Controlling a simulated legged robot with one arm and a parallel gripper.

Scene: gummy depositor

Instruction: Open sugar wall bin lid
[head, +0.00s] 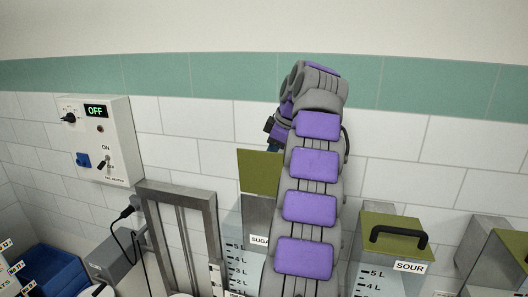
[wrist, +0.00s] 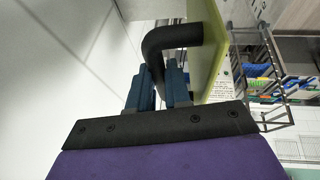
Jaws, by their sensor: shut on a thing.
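The sugar wall bin stands behind my arm in the head view, with its label (head: 260,240) partly covered. Its olive lid (head: 258,168) is tilted up, well above the label, with a grey area showing below it. In the wrist view the lid's green edge (wrist: 218,62) and its black bent handle (wrist: 180,36) are close in front of me. My gripper (wrist: 161,78) is shut on the handle, with a blue finger on each side of it. In the head view my arm hides the handle and most of the gripper.
The sour bin (head: 400,236) stands to the right with its lid down and a black handle on top. Another olive-lidded bin (head: 507,250) is at the far right. A control box (head: 100,140) reading OFF and a metal frame (head: 180,190) are on the left.

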